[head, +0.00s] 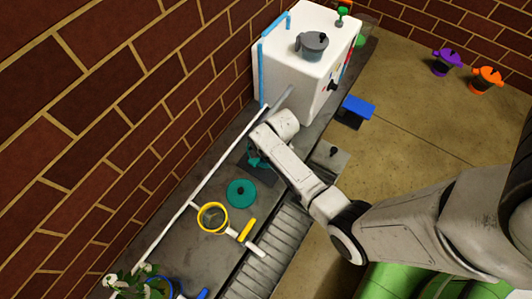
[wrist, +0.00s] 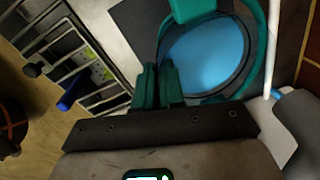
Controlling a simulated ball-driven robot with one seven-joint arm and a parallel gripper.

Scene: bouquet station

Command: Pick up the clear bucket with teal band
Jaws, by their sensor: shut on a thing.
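The clear bucket with teal band (wrist: 250,85) shows in the wrist view as a teal ring around a round opening, with blue visible inside. In the head view its teal part (head: 257,158) shows beside my wrist, mostly hidden by my arm. My gripper (wrist: 162,75) is shut on the bucket at the near left side of its rim. The finger pads look teal-dark there, so the exact contact is hard to tell. In the head view the fingertips are hidden behind my wrist.
On the counter, a teal disc (head: 241,193) and a yellow-banded bucket (head: 212,217) with a yellow handle lie nearer. A white machine (head: 300,50) with a grey pot (head: 312,44) stands behind. A brick wall (head: 90,100) borders the left. Purple (head: 447,62) and orange (head: 487,79) pots stand far right.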

